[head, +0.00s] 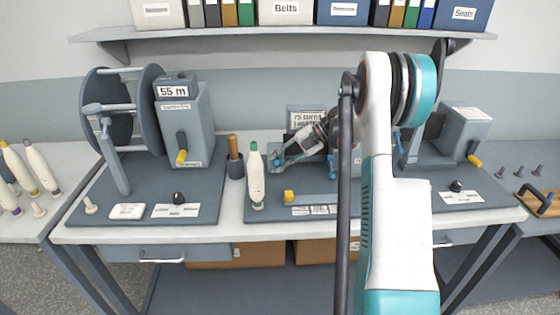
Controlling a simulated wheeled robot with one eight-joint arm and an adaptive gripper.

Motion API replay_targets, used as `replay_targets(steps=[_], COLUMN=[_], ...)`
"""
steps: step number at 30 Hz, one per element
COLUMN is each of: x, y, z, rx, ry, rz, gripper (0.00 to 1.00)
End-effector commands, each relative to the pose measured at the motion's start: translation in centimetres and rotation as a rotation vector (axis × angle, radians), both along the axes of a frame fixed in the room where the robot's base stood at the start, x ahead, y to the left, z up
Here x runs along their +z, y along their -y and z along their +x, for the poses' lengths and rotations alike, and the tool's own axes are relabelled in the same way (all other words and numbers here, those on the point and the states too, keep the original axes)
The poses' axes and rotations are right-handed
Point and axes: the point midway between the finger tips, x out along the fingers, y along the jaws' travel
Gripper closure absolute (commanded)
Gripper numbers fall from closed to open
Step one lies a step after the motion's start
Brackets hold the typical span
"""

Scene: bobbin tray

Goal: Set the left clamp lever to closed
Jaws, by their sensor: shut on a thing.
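My gripper (279,161) reaches down and left over the middle machine (345,160) in the head view. It is shut at a blue piece at that machine's left side, which looks like the left clamp lever (277,158). The fingers partly cover this piece, and I cannot tell its exact angle. Another small blue lever (332,166) stands to the right, apart from the fingertips. My wrist and arm hide much of the middle machine's back and right side.
A white bobbin with a green tip (256,180) stands left of the gripper, near a dark cup (235,165). A yellow knob (289,196) sits in front. A reel stand with a counter (182,115) is at left; a grey machine (460,135) is at right. A shelf (270,32) runs above.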

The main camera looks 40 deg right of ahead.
Motion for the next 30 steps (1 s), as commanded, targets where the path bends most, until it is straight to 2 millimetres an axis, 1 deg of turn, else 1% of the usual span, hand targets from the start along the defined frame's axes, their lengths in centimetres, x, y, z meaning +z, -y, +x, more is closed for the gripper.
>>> replay_targets(steps=[14, 15, 16, 26, 30], x=[0.02, 0.02, 0.02, 0.1, 0.72], y=[0.06, 0.06, 0.06, 0.11, 0.92], z=[0.05, 0.05, 0.05, 0.01, -0.36], rx=[-0.001, -0.001, -0.001, 0.0, -0.002], ry=[-0.011, -0.011, -0.011, -0.011, -0.011], rz=[0.006, 0.006, 0.006, 0.007, 0.007], gripper=[1.0, 0.7, 0.67, 0.67, 0.67])
